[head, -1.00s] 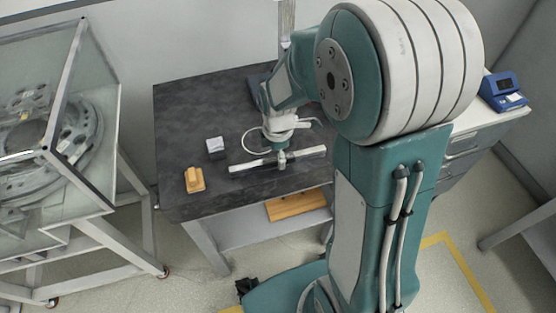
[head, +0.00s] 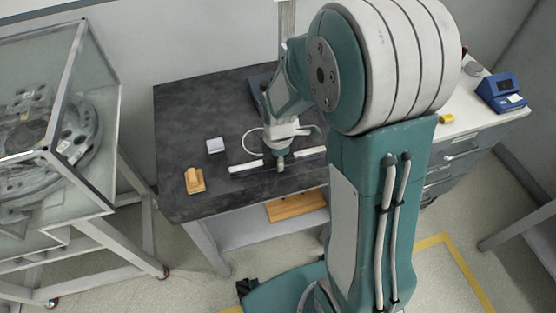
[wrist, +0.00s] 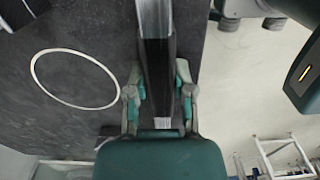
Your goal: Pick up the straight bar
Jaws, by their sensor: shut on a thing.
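The straight bar is pale and long. In the head view its left part (head: 247,166) and right part (head: 312,153) show on either side of my gripper (head: 280,166), which hides its middle. In the wrist view the bar (wrist: 153,18) runs up the picture between the two fingers of my gripper (wrist: 160,100). The fingers are shut on it, near its middle. The bar is at or just above the dark table top (head: 205,115); I cannot tell whether it touches.
A small pale block (head: 215,145) and a tan wooden piece (head: 195,181) lie left of the bar. A white ring (wrist: 75,80) shows beside my gripper in the wrist view. A glass-sided case (head: 75,110) stands left. A blue device (head: 501,92) sits on the right cabinet.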

